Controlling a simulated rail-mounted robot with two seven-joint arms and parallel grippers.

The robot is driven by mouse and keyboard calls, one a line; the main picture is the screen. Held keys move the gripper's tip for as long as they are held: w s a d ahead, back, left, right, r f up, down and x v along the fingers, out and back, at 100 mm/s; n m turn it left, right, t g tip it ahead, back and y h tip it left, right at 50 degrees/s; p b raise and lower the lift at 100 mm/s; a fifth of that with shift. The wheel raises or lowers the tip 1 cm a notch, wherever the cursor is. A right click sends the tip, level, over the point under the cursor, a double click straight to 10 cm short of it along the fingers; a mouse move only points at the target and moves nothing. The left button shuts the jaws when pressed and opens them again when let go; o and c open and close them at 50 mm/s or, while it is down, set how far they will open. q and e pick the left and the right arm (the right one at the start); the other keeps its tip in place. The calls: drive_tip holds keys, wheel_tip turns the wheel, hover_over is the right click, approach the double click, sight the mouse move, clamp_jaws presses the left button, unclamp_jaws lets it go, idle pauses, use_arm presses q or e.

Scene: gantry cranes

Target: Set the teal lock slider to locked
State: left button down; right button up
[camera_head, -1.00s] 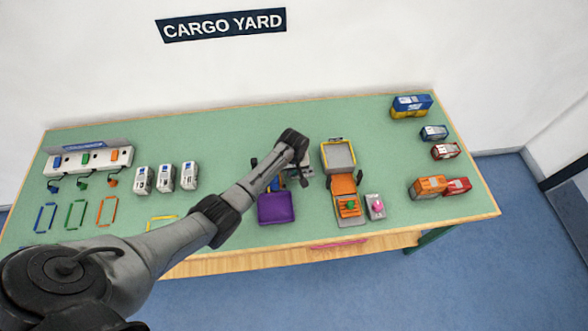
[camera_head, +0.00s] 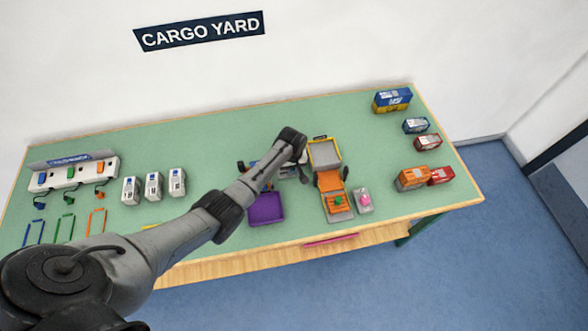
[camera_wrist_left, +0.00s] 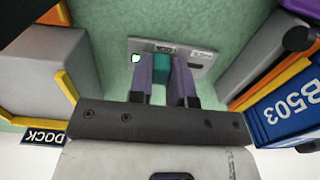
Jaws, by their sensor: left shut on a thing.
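The teal lock slider (camera_wrist_left: 160,78) shows in the left wrist view as a small teal block on a grey plate (camera_wrist_left: 203,70). The plate has two small labels, too small to read surely, and a lit green spot at its left end. My left gripper (camera_wrist_left: 163,88) is shut on the slider, with one purple-grey finger on each side of it. In the head view, my left gripper (camera_head: 300,170) is over the middle of the table, and my wrist hides the slider. My right gripper is not in view.
In the wrist view, a grey bin (camera_wrist_left: 40,75) with a DOCK label stands left, and a blue B503 block (camera_wrist_left: 280,112) right. In the head view, a purple tray (camera_head: 265,209) and an orange truck-like unit (camera_head: 331,181) flank the gripper. White units (camera_head: 153,187) stand left.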

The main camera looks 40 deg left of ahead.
use_arm(q)
drive_tip(key=shift+d, duration=0.1)
drive_tip(key=c, duration=1)
unclamp_jaws()
drive_tip(key=shift+w, duration=0.15)
drive_tip(key=shift+c, duration=0.2)
wheel_tip(320, 180, up, 14)
drive_tip(key=p, duration=0.3)
drive_tip(key=shift+f, duration=0.1)
